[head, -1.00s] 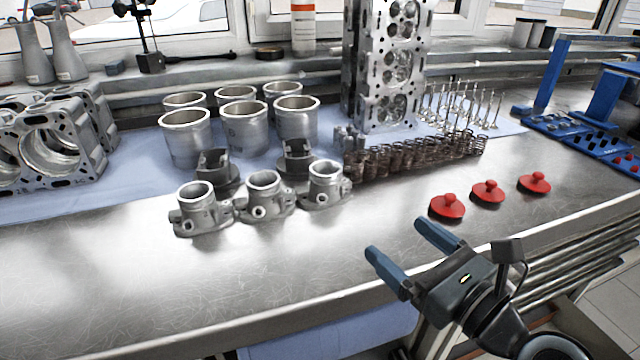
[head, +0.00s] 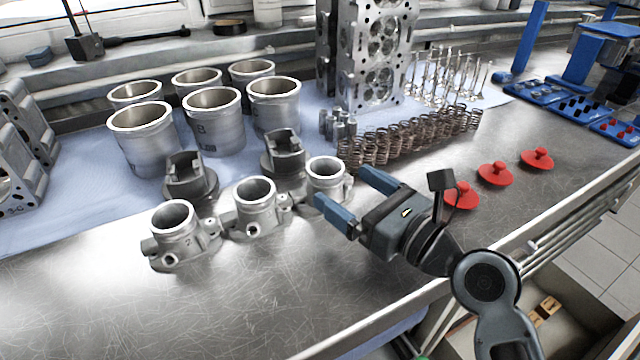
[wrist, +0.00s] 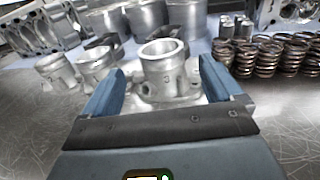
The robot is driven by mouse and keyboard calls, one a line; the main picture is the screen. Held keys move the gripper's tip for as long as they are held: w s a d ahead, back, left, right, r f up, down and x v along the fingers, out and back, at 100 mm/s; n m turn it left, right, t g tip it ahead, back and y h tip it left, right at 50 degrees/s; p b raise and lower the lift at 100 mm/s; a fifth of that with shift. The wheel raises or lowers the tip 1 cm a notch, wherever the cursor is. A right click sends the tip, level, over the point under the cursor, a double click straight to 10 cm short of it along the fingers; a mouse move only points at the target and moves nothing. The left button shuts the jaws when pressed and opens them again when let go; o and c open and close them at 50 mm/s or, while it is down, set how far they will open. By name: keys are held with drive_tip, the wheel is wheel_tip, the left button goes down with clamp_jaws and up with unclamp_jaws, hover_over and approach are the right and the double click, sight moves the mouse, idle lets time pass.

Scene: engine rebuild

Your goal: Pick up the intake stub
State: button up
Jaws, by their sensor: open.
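Three grey metal intake stubs stand upright in a row on the steel bench in the head view: a left one (head: 172,238), a middle one (head: 254,210) and a right one (head: 325,172). My gripper (head: 342,184) is open and empty, its blue fingers pointing at the right stub from its near right side. In the wrist view, the right stub (wrist: 162,72), marked 3, appears between the fingertips of my gripper (wrist: 160,72). The fingers seem just short of it or beginning to flank it; contact cannot be told. The left finger hides part of its base in the head view.
Two dark pieces (head: 190,176) stand close behind the stubs, with several cylinder liners (head: 213,125) behind. Valve springs (head: 400,140) lie to the right of the stubs, and red caps (head: 495,174) further right. The front of the bench is clear.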

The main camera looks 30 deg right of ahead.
sight(339, 180)
drive_tip(key=x, duration=0.6)
drive_tip(key=shift+d, duration=0.1)
drive_tip(key=c, duration=1.3)
drive_tip(key=shift+r, duration=0.15)
